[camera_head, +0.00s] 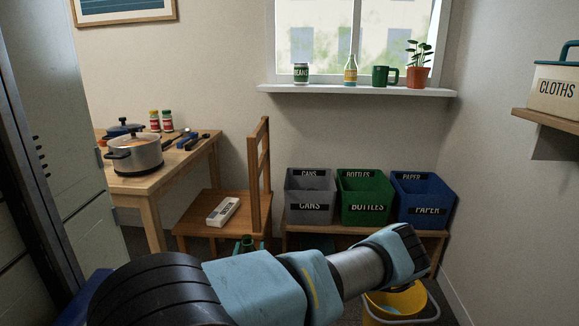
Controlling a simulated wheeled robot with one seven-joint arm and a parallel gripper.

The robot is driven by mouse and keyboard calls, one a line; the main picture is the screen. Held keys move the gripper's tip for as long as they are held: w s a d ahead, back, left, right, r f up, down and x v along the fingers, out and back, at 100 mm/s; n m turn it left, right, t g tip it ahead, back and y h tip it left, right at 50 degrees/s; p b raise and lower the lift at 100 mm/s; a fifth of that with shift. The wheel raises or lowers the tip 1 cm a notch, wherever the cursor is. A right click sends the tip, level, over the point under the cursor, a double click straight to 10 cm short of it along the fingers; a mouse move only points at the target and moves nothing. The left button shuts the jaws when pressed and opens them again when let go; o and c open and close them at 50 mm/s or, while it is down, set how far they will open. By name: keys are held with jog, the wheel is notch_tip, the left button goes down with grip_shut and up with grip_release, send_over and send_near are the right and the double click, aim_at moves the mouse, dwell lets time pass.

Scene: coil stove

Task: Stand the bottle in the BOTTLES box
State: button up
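The green BOTTLES box (364,208) is the middle one of three boxes on a low wooden bench. Its inside shows only in part. My arm reaches across the bottom of the view, in front of the bench, and its bend or end is at the right. I make out no gripper fingers. A dark green, neck-like thing (247,243) shows just above my arm, mostly hidden, so I cannot tell what it is.
The grey CANS box (311,200) and blue PAPER box (424,203) flank the green one. A wooden chair (262,180) bears a white carton. A table (165,185) with pots stands left. A yellow bucket (405,302) is partly behind my arm. A plant (418,72) stands on the sill.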

jog(key=s+r+p, duration=0.7)
jog(key=r+p, duration=0.4)
jog(key=p, duration=0.1)
jog(key=shift+s+a+r+p, duration=0.2)
jog(key=shift+s+r+p, duration=0.1)
jog(key=shift+r, duration=0.1)
